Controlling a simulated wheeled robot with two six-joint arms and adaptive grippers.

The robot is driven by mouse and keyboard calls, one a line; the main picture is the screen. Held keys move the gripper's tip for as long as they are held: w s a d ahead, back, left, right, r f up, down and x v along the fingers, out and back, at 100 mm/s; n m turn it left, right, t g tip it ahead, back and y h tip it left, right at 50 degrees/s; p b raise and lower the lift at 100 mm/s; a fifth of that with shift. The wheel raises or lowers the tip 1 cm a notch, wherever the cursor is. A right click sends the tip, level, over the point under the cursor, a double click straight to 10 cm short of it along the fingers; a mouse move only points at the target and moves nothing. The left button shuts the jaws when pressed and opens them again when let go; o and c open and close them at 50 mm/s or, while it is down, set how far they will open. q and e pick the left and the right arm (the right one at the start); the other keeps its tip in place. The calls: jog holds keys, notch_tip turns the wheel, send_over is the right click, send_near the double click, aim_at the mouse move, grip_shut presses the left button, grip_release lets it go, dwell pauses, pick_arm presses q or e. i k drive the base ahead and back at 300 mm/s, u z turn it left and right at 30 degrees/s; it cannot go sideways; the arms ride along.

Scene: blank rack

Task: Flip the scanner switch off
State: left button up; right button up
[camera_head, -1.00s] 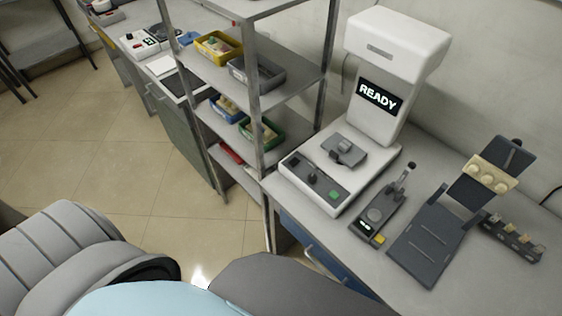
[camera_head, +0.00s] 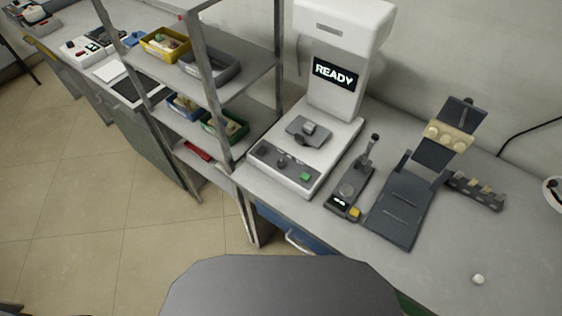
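The white scanner (camera_head: 330,100) stands on the grey bench beside the shelf rack. Its screen (camera_head: 335,74) reads READY. Its grey front panel (camera_head: 285,168) carries a dark knob or lever (camera_head: 282,162), a green button (camera_head: 305,177) and a small control at the left. A dark part sits on the scanner's bed (camera_head: 309,131). Which control is the switch, and its position, are too small to tell. Neither of my grippers is in view.
A small device with a lever and yellow button (camera_head: 350,190) stands right of the scanner. A dark stand (camera_head: 405,200) and a dark block strip (camera_head: 475,190) are farther right. A metal rack with bins (camera_head: 228,85) stands left.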

aim_at(262, 149)
jog(key=z, duration=0.9)
jog(key=k, duration=0.45)
jog(key=z, duration=0.35)
